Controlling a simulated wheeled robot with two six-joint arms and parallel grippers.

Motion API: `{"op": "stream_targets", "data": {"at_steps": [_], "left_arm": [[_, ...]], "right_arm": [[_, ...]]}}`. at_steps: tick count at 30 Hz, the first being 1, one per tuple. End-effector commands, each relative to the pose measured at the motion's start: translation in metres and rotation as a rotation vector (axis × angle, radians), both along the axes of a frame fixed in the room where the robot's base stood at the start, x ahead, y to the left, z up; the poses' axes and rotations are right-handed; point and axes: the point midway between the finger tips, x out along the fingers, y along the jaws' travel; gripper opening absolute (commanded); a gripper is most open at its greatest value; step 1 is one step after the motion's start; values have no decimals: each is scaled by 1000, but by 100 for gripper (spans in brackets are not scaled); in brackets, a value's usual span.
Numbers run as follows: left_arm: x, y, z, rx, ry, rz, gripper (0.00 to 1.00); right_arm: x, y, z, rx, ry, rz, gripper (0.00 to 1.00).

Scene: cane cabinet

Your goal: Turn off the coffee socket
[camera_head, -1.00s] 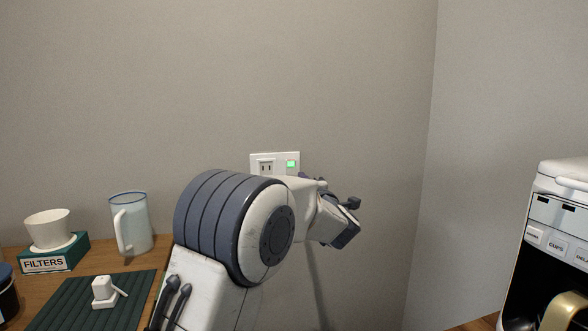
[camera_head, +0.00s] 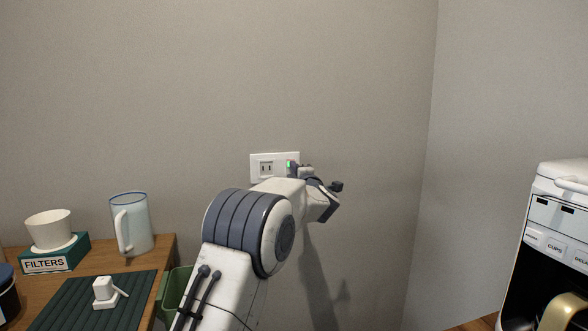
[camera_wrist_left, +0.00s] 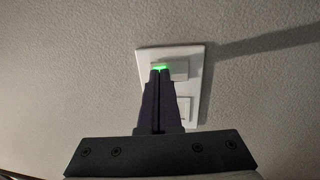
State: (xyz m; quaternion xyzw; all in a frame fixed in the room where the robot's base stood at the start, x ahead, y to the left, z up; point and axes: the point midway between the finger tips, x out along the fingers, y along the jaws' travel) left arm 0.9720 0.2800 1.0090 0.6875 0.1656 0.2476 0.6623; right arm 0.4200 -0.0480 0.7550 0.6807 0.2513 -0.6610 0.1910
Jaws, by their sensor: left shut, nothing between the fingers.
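The white wall socket plate (camera_head: 256,168) is on the grey wall. It has a two-slot outlet on its left and a green-lit switch (camera_head: 290,165) on its right, partly hidden by my gripper. My left gripper (camera_head: 296,168) is shut and empty, with its tips at the switch. In the left wrist view, the shut fingertips (camera_wrist_left: 160,72) overlap the lower edge of the green light (camera_wrist_left: 160,67) on the plate (camera_wrist_left: 190,53). I cannot tell whether they touch the switch. My right gripper is not in view.
A wooden counter (camera_head: 165,246) at left holds a filters box (camera_head: 62,258) with a white cup (camera_head: 48,228), a glass jug (camera_head: 131,225), and a green mat (camera_head: 60,305) bearing a white plug (camera_head: 104,290). A green bin (camera_head: 175,288) is beside it. A coffee machine (camera_head: 560,195) stands at right.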

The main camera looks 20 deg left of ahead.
Motion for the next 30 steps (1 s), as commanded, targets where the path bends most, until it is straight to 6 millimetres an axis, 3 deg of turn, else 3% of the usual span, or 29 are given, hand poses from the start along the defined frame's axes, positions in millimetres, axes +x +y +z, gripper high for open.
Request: {"op": "stream_targets", "data": {"at_steps": [8,10,19,25,30], "left_arm": [[4,3,10,-25,39,1,0],[4,3,2,-24,38,1,0],[-2,-3,3,-24,36,-1,0],[-24,-32,8,-25,37,-9,0],[-59,-51,14,-24,38,-5,0]], "right_arm": [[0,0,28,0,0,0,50],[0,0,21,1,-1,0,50],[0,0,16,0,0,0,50],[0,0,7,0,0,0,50],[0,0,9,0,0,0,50]]}}
